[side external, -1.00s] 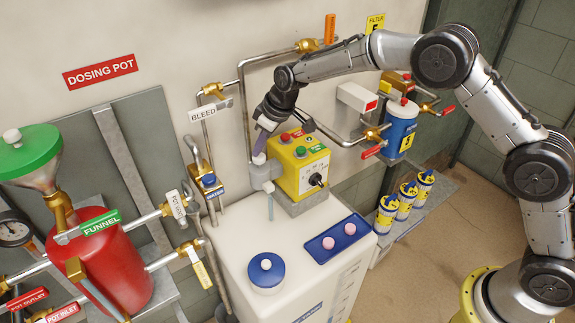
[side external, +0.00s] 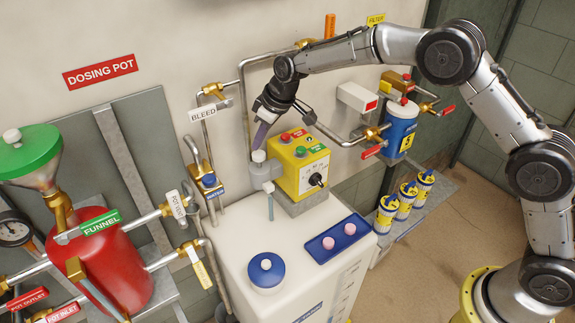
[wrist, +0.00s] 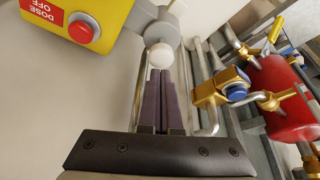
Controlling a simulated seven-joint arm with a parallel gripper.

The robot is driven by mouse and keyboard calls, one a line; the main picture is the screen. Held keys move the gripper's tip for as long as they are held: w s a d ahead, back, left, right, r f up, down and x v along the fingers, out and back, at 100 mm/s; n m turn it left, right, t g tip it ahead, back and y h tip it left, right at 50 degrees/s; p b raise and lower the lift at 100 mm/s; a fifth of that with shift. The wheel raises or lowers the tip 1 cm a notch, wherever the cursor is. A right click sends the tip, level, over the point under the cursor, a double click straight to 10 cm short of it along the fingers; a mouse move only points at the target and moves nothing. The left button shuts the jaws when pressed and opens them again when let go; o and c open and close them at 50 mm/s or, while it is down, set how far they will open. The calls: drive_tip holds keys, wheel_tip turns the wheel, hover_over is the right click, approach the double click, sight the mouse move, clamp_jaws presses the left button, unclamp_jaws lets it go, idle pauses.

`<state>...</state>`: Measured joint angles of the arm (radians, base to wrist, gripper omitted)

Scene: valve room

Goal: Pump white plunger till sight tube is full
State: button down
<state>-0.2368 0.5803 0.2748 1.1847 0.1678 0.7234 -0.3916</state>
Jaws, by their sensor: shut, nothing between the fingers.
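The white plunger (side external: 258,156) is a round knob on top of the grey pump head (side external: 264,171), at the left side of the yellow pump. It also shows in the wrist view (wrist: 162,56), just beyond my fingertips. My gripper (side external: 256,147) has purple fingers pressed together with nothing between them. Its tips point down at the top of the plunger, touching or very close; I cannot tell which. A thin clear tube (side external: 270,207) hangs below the pump head and may be the sight tube. I cannot make out a liquid level in it.
The yellow pump box (side external: 303,168) with red and green buttons stands right beside the plunger. The white tank (side external: 235,248) is below, with a blue cap (side external: 266,270). Pipes and a blue-capped valve (side external: 209,181) stand close on the left. The red dosing pot (side external: 100,265) is further left.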

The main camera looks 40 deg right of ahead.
sight(259, 153)
drive_tip(key=shift+f, duration=0.1)
drive_tip(key=shift+f, duration=1.55)
drive_tip(key=shift+r, duration=1.65)
drive_tip(key=shift+r, duration=0.1)
drive_tip(key=shift+r, duration=2.95)
drive_tip(key=shift+d, duration=0.1)
